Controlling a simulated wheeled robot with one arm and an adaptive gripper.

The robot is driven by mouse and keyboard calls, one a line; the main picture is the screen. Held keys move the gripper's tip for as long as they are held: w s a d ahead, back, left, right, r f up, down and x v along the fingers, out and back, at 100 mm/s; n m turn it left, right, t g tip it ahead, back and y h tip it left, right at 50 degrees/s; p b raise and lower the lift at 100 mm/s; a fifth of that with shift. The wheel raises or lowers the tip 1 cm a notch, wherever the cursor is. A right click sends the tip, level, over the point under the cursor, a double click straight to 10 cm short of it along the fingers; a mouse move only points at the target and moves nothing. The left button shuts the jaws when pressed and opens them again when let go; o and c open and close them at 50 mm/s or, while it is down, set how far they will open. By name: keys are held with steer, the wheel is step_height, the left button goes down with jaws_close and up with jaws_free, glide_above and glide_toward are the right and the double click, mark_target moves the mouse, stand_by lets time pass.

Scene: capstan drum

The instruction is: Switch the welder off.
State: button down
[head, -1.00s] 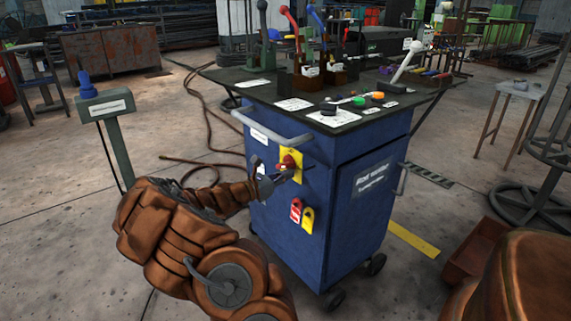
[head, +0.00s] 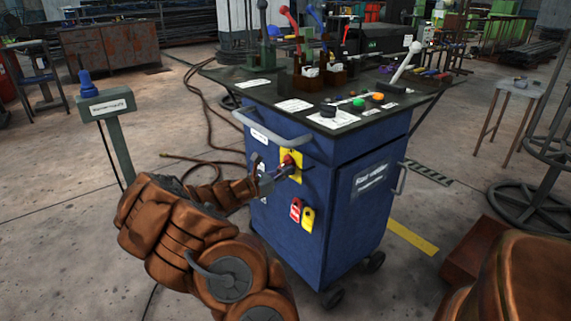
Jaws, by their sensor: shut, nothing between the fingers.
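The welder is a blue wheeled cabinet (head: 345,240) with a dark top, in the middle of the head view. A red rotary switch (head: 287,160) on a yellow plate (head: 293,173) sits on its left-facing side, below the grey handle bar. My gripper (head: 277,178) is shut and empty, at the yellow plate just below and left of the red switch. It covers part of the plate. I cannot tell whether the fingertips touch the switch. The switch's exact position is too small to read.
A red tag (head: 295,209) and a yellow tag (head: 307,218) hang below the switch. Levers and coloured buttons stand on the cabinet top (head: 260,90). A green post with a blue knob (head: 87,84) stands at left. A hose lies on the floor behind.

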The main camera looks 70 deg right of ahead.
steer(key=shift+r+p, duration=0.3)
steer(key=shift+p, duration=0.15)
steer(key=shift+w+r, duration=0.1)
steer(key=shift+r, duration=0.05)
steer(key=shift+r+p, duration=0.2)
steer(key=shift+p, duration=0.35)
steer(key=shift+w, duration=0.1)
steer(key=p+v, duration=0.3)
steer(key=v, duration=0.4)
steer(key=shift+w+a, duration=0.2)
steer(key=shift+a, duration=0.15)
